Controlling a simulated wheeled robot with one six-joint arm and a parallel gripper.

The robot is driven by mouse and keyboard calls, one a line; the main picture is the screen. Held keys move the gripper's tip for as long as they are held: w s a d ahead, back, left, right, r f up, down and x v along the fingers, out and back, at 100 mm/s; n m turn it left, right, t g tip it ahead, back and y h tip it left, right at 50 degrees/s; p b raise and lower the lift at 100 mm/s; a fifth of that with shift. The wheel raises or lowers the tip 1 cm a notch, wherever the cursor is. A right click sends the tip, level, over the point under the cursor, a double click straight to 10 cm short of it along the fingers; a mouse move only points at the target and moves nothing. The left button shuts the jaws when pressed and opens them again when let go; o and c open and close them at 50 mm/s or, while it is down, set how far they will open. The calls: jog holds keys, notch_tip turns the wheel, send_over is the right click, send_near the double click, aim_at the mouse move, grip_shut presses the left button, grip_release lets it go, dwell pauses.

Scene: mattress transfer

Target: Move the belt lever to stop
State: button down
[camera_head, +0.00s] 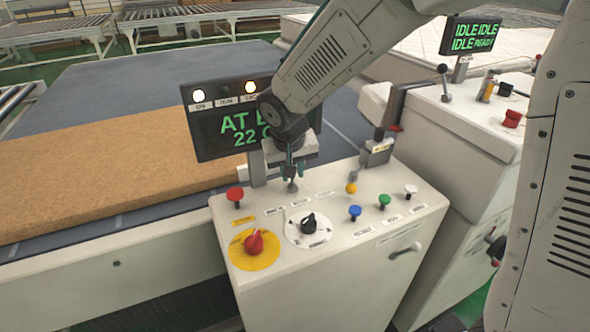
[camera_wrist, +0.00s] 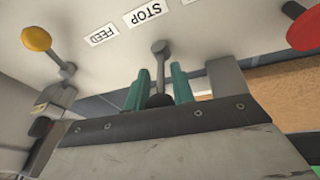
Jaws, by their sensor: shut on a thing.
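The belt lever (camera_wrist: 160,72) rises from a round base on the white console top, with its dark knob between my gripper's green fingers. My gripper (camera_wrist: 162,88) is shut on the lever's knob. In the head view my gripper (camera_head: 291,170) is over the back of the console, and its wrist hides most of the lever. The STOP label (camera_wrist: 143,13) and the FEED label (camera_wrist: 103,35) are on the panel beyond the lever base. A third label is cut off at the top edge. The exact lever position is hard to tell.
A yellow-knobbed lever (camera_head: 351,188) stands to the right. The display (camera_head: 215,135) stands close behind. A brown mattress slab (camera_head: 110,175) lies on the belt.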

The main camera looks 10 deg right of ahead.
jog(key=shift+d, duration=0.1)
jog(key=c, duration=1.2)
grip_release()
jog(key=v, duration=0.7)
jog(key=shift+r, duration=0.35)
jog(key=shift+s, duration=0.15)
